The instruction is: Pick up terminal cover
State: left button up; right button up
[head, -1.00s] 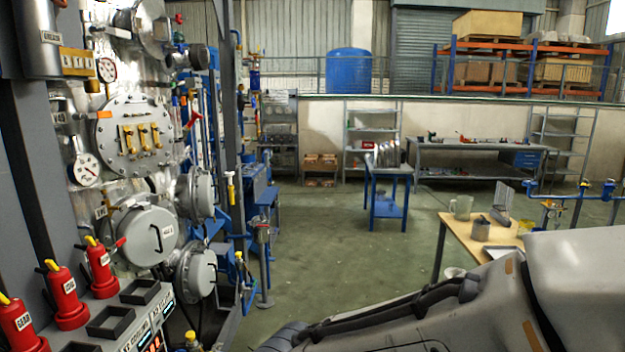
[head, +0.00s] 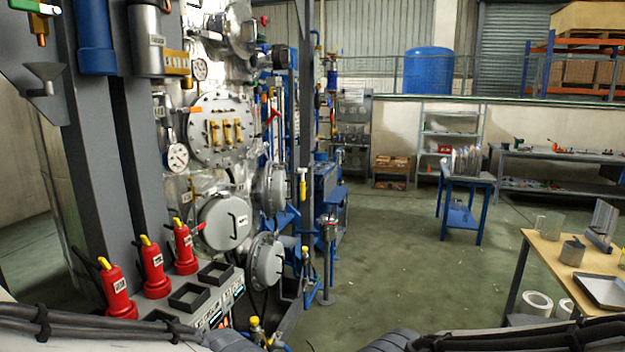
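I cannot pick out a terminal cover for certain in the head view. On the wooden table (head: 536,255) at the right stand a grey metal cup (head: 572,252), a clear beaker-like vessel (head: 549,225), an upright grey bracket (head: 602,224) and a shallow metal tray (head: 603,291). My two arms cross the bottom edge from the left and the right. Dark parts at their inner ends are cut off by the frame edge, and no gripper fingers show. I see nothing held.
A tall process rig with round hatches (head: 223,222) stands at the left. Several red bottles (head: 151,266) sit on its panel. A blue trolley (head: 463,183) with upright plates stands mid-floor. Two white rolls (head: 537,304) lie under the wooden table.

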aim_at(271, 264)
jog(key=z, duration=0.4)
jog(key=k, duration=0.5)
jog(key=z, duration=0.8)
jog(key=i, duration=2.7)
jog(key=u, duration=0.5)
jog(key=i, duration=1.5)
jog(key=u, duration=1.5)
jog(key=i, duration=0.9)
jog(key=u, duration=1.35)
jog(key=i, duration=0.4)
jog(key=u, duration=0.15)
